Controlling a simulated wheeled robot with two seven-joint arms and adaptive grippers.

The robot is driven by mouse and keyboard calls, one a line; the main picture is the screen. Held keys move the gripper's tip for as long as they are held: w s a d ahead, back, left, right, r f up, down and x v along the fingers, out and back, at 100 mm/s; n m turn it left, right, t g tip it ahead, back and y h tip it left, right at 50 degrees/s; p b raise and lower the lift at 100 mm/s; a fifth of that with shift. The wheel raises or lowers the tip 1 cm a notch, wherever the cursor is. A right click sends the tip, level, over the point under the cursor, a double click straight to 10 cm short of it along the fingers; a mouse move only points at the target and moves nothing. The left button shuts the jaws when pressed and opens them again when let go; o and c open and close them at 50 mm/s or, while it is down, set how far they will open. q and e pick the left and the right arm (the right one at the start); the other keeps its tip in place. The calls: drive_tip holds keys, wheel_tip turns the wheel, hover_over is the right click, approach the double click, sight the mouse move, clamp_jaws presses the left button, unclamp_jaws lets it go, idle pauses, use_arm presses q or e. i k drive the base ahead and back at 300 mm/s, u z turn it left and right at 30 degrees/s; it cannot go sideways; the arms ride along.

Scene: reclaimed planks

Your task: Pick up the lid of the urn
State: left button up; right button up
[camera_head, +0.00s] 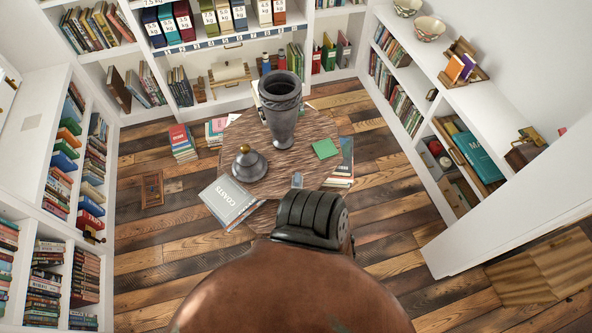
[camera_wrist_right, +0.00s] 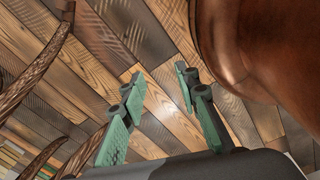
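The dark grey urn (camera_head: 283,112) stands upright on a round wooden table (camera_head: 290,181), its mouth uncovered. Its lid (camera_head: 249,165), a grey dome with a brass-coloured knob on top, rests on the table to the left of and nearer than the urn, apart from it. My right gripper (camera_wrist_right: 158,90) is open in the right wrist view, with nothing between its green-padded fingers and floor planks behind them. Neither gripper shows in the head view. The lid and urn are not visible in the right wrist view.
Curved wooden legs (camera_wrist_right: 40,67) show in the wrist view. White shelves line the walls; plank floor is open between.

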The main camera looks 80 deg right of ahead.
sight(249, 165)
drive_tip(key=k, duration=1.15)
drive_tip(key=z, duration=1.4)
drive_tip(key=i, duration=1)
drive_tip(key=z, duration=0.05)
